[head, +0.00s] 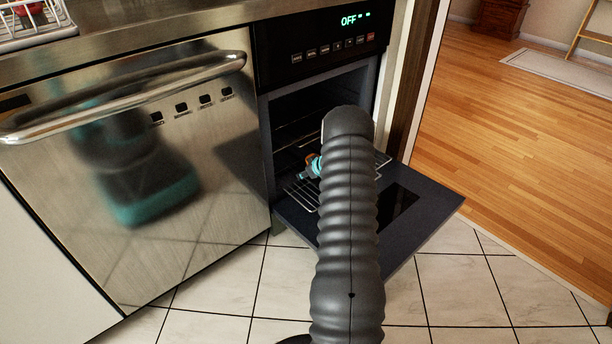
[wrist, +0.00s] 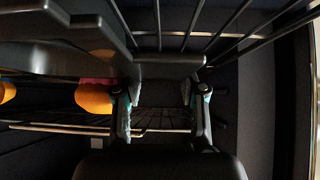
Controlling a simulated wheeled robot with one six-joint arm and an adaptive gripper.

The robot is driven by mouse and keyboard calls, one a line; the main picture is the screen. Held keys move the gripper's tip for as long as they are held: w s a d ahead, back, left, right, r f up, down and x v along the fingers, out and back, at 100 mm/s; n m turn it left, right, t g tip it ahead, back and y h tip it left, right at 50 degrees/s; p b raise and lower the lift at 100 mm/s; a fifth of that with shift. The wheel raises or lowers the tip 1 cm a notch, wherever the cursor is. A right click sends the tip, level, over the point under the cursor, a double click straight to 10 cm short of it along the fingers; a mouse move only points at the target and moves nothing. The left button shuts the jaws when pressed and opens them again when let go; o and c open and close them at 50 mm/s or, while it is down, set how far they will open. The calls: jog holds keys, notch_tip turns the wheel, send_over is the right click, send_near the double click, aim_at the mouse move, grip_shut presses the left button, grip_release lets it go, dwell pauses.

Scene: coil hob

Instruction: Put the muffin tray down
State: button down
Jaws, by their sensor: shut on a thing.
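The muffin tray (wrist: 60,52) is a dark tray in the upper left of the wrist view, and its edge reaches across to my gripper (wrist: 161,90). My gripper's teal-marked fingers are shut on that edge. An orange muffin (wrist: 94,99) with a pink part shows beside the left finger, and part of another is at the left edge. In the head view my gripper (head: 315,168) is a small teal patch at the oven opening, largely hidden by my arm. The tray is not clear there. I cannot tell whether it touches a rack.
The oven (head: 312,45) is open, its door (head: 425,205) folded down, its display reading OFF. A wire rack (head: 300,194) sticks out over the door; rack bars (wrist: 232,28) also show near the tray. A steel dishwasher (head: 130,190) stands left. Tiled floor (head: 480,290) is clear.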

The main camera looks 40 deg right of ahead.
jog(key=c, duration=0.7)
grip_release()
jog(key=shift+f, duration=0.1)
jog(key=shift+s, duration=0.15)
